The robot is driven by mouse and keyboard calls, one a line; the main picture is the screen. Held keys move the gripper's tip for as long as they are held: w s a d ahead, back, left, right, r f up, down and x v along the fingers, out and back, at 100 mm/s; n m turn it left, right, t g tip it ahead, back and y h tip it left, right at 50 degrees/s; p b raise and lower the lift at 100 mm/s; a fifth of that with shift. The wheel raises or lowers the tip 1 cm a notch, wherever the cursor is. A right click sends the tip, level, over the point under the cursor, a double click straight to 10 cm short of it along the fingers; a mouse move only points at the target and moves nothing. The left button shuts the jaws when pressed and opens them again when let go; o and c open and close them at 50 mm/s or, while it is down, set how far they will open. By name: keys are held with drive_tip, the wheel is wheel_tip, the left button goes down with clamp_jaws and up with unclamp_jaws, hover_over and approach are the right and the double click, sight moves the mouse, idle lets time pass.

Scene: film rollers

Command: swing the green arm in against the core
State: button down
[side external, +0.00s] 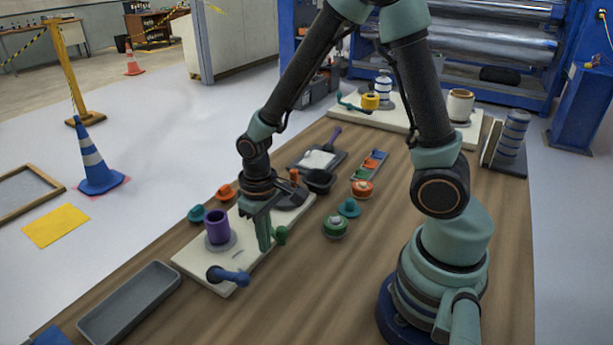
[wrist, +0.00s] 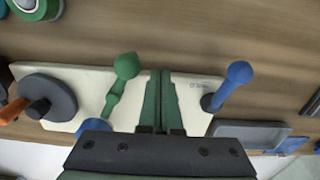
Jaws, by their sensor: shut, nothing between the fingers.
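The green arm (wrist: 115,92) lies on the cream front board (wrist: 190,122), its ball end projecting past the board's edge. In the side view, the ball end (side external: 281,235) shows just right of my fingers. In the wrist view, my gripper (wrist: 160,75) is right of the green arm, with a small gap visible.
A blue arm (side external: 232,277) sits at the board's near end; it also shows in the wrist view (wrist: 232,82). A dark disc (wrist: 45,97) and orange arm (wrist: 12,110) are at the other end. A grey tray (side external: 128,303) and green roll (side external: 335,227) lie nearby.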

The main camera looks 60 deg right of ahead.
idle(0.4)
drive_tip(key=shift+s+d, duration=0.8)
drive_tip(key=shift+d, duration=0.25)
